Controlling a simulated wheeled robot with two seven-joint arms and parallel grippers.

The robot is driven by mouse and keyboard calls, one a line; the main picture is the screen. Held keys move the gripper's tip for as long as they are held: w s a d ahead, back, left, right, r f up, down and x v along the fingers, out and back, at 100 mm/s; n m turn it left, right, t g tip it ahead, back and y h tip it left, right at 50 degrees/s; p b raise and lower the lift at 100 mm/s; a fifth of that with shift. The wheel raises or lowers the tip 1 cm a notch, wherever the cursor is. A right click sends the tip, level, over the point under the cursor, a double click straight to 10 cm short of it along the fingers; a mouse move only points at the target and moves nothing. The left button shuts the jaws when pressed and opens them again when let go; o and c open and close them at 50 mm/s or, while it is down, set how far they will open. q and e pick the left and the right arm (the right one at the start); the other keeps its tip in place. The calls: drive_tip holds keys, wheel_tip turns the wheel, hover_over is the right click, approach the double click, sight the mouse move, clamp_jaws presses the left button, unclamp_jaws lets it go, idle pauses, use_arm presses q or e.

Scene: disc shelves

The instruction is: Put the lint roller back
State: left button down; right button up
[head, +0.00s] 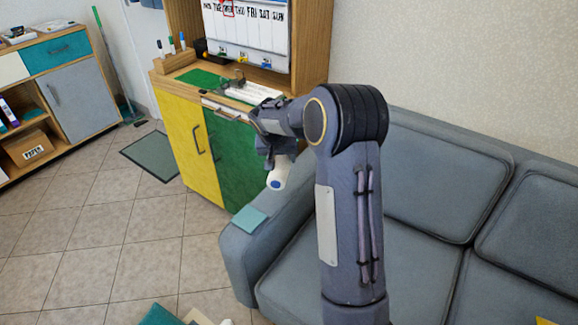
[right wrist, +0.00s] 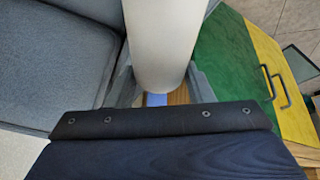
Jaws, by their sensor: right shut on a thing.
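My right gripper (head: 276,153) is shut on the lint roller (head: 278,174), in front of the green cabinet door and above the sofa's armrest. In the head view the roller shows as a short white cylinder with a blue end, pointing down; its upper part is hidden by my gripper. In the right wrist view the lint roller (right wrist: 163,40) is a wide white cylinder between the fingers, running up out of the frame. My left gripper is not in view.
The cabinet (head: 208,92) has yellow and green doors, with markers and small items on top beneath a weekly calendar board (head: 247,30). The grey sofa (head: 420,235) fills the right; a teal item (head: 250,220) lies on its armrest. Tiled floor (head: 110,240) is open at left.

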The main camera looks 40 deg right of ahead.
drive_tip(key=w+d+f, duration=0.2)
drive_tip(key=w+d, duration=0.1)
drive_tip(key=w+d+f, duration=0.1)
drive_tip(key=d, duration=0.1)
drive_tip(key=shift+w+f, duration=0.1)
drive_tip(key=shift+w, duration=0.2)
drive_tip(key=w+d+f, duration=0.2)
drive_tip(key=f, duration=0.1)
drive_tip(key=w+d+f, duration=0.1)
drive_tip(key=f, duration=0.1)
drive_tip(key=shift+d, duration=0.1)
drive_tip(key=shift+w+d+f, duration=0.1)
drive_tip(key=shift+w+f, duration=0.05)
drive_tip(key=shift+f, duration=0.2)
drive_tip(key=shift+f+b, duration=0.3)
drive_tip(key=shift+f, duration=1.25)
drive_tip(key=shift+f, duration=0.15)
drive_tip(key=o, duration=0.9)
